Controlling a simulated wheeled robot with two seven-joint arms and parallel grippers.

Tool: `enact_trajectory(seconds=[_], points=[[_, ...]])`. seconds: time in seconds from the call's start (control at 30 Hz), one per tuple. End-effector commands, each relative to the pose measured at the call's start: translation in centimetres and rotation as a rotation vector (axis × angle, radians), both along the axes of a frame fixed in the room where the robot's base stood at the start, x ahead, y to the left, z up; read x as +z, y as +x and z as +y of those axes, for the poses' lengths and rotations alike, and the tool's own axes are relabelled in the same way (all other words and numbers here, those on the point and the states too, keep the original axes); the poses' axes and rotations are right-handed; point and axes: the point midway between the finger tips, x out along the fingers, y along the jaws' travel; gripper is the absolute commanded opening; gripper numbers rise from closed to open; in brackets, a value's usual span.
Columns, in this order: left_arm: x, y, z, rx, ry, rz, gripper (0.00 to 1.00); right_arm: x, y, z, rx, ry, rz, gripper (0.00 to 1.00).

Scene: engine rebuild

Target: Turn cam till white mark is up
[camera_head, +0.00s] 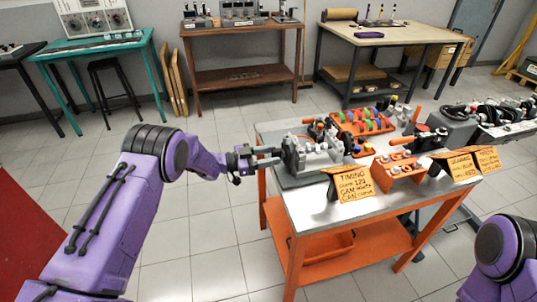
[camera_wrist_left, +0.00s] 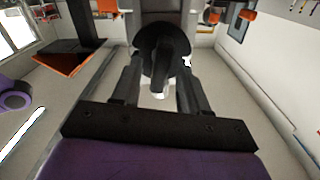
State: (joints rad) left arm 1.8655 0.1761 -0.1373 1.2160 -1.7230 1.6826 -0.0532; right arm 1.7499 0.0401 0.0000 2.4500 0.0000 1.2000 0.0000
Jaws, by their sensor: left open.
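A grey timing rig (camera_head: 318,154) with a cam stands at the left end of the metal-topped orange bench (camera_head: 350,208). My left gripper (camera_head: 270,157) reaches its left side from the left. In the left wrist view, a dark round part with a raised bar (camera_wrist_left: 166,48), apparently the cam's turning end, lies just ahead of the fingers. My left gripper (camera_wrist_left: 160,88) is open there, with one finger to each side of the bar. I cannot tell whether they touch. A small pale patch shows at the disc's right edge; I cannot tell if it is the white mark. My right gripper is out of view.
An orange sign reading TIMING (camera_head: 352,185) stands at the bench's front edge. More signs (camera_head: 458,166) stand to the right. The floor left of the bench is clear.

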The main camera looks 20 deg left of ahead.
Motion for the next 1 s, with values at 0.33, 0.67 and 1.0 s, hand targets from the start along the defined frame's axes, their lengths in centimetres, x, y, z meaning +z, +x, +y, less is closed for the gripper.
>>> enact_trajectory(seconds=[0.33, 0.67, 1.0], points=[[0.0, 0.0, 0.0, 0.0, 0.0, 0.0, 0.0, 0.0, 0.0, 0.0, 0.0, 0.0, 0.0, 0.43], [-0.1, 0.0, 0.1, 0.001, -0.026, 0.039, 0.0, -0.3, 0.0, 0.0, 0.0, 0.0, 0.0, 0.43], [-0.2, 0.1, 0.2, 0.0, -0.158, 0.238, 0.0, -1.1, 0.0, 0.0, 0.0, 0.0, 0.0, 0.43]])
